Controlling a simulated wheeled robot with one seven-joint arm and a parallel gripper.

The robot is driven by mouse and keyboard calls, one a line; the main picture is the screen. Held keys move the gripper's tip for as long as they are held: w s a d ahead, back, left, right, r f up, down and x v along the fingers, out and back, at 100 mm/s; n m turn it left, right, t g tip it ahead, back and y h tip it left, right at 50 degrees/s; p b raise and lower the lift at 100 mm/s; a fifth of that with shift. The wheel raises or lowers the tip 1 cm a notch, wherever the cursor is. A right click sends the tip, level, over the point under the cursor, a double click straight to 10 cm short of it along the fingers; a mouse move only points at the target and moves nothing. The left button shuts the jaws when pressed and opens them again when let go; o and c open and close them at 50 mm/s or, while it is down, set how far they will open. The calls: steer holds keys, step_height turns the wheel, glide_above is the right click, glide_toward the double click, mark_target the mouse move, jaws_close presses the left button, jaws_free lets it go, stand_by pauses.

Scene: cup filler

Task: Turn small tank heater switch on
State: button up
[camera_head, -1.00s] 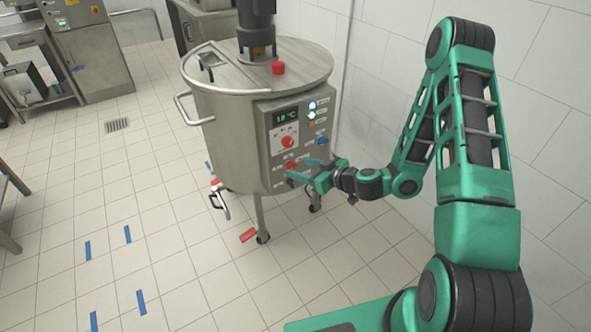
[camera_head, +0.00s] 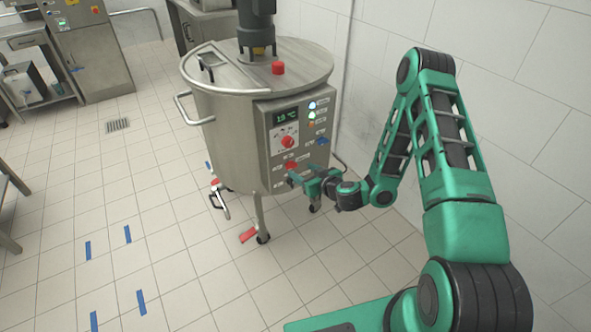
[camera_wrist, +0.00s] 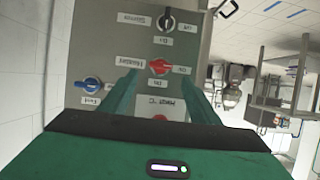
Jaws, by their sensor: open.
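The small tank (camera_head: 225,130) is a steel vessel on legs with a control panel on its front. The red heater switch (camera_head: 291,166) is low on the panel, and it shows in the wrist view (camera_wrist: 160,66) beside an upside-down "Heater" label. I cannot tell its setting for sure. My gripper (camera_head: 302,177) is open at the lower panel. In the wrist view my gripper's fingers (camera_wrist: 160,78) point at the panel, one on each side of the heater switch's line. Whether they touch it is unclear.
A larger red dial (camera_head: 288,141) sits above, under a lit display (camera_head: 286,116). A blue switch (camera_head: 322,141) is to the right, and a black knob (camera_wrist: 167,20) shows in the wrist view. A white wall (camera_head: 500,110) stands close on the right. The tiled floor at left is open.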

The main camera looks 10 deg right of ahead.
mark_target(292, 166)
steer(key=shift+x, duration=2.85)
steer(key=c, duration=1.1)
